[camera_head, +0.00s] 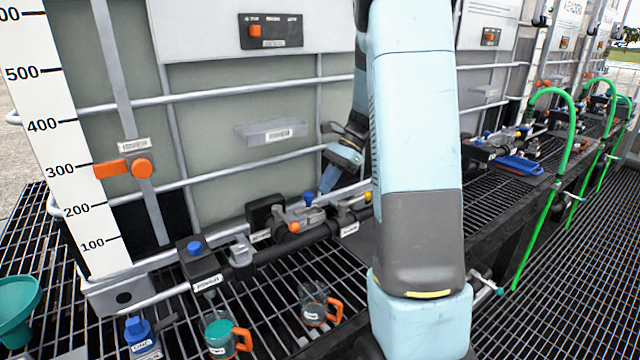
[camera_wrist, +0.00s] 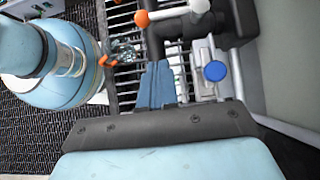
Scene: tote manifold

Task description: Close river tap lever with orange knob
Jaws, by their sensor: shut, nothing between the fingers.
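A metal tap lever with an orange knob (camera_head: 294,227) sits on the dark pipe manifold in front of the tank. In the wrist view the orange knob (camera_wrist: 141,18) is at the top, at the left end of a pale lever arm (camera_wrist: 180,11). My gripper (camera_head: 326,182) is above and to the right of the knob in the head view. In the wrist view my gripper's blue fingers (camera_wrist: 158,64) are together and empty, pointing toward the knob with a visible gap. The tap's label is too small to read.
A blue knob (camera_head: 309,197) stands behind the lever; the wrist view shows a blue round cap (camera_wrist: 215,71) right of my fingers. Cups with orange handles (camera_head: 242,338) stand on the grating below. The tank's cage bars (camera_head: 235,93) rise behind the manifold.

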